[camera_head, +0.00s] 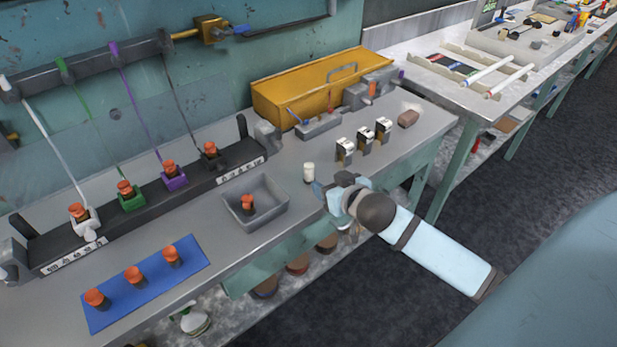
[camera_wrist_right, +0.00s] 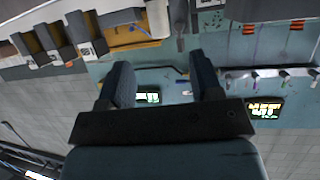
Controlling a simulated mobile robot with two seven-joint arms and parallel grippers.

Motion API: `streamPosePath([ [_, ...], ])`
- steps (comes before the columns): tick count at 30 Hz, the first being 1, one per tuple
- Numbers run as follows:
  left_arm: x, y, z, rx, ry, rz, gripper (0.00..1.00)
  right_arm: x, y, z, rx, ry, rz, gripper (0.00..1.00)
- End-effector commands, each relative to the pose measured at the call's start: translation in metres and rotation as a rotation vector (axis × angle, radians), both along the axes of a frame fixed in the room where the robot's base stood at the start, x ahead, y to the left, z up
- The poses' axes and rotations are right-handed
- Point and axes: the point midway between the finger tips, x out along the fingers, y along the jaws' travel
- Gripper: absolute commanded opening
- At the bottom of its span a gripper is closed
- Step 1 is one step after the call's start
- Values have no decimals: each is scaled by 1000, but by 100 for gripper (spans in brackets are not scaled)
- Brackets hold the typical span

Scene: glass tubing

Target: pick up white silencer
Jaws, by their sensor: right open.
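The white silencer (camera_head: 309,173) is a small pale cylinder standing upright on the grey bench, between the grey tray and the silver-and-black blocks. My right gripper (camera_head: 322,190) is at the bench's front edge, just right of and nearer than the silencer, apart from it. In the right wrist view my two dark fingers (camera_wrist_right: 160,80) are spread with nothing between them. A white object at the top of that view, likely the silencer (camera_wrist_right: 157,18), lies beyond the fingertips. My left gripper is not in view.
A grey tray (camera_head: 229,211) holding an orange-capped piece is left of the silencer. Several silver-and-black blocks (camera_head: 345,150) stand right of it. A yellow box (camera_head: 285,92) is behind. A blue mat (camera_head: 194,255) with orange-capped pieces lies front left.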

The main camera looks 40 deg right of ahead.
Motion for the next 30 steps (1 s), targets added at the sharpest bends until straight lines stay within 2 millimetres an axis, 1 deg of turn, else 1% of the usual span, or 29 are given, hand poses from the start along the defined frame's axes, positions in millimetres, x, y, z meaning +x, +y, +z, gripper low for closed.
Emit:
streamPosePath([
  [1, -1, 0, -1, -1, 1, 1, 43, 11, -1, -4, -1, -1, -1, 59],
  [3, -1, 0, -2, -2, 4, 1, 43, 23, -2, -9, -2, 0, 0, 59],
  [6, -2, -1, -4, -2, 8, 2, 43, 36, -3, -15, -1, 0, 0, 59],
  [13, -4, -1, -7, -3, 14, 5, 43, 51, -4, -20, -1, -1, 0, 59],
  [18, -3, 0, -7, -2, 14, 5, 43, 76, -8, -28, -2, -1, 0, 59],
  [21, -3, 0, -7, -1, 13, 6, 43, 87, -8, -34, -1, 1, 2, 59],
  [24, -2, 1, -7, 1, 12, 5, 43, 92, -8, -37, -1, 1, 2, 59],
  [30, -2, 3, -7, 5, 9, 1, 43, 93, -8, -37, 0, 2, 1, 59],
])
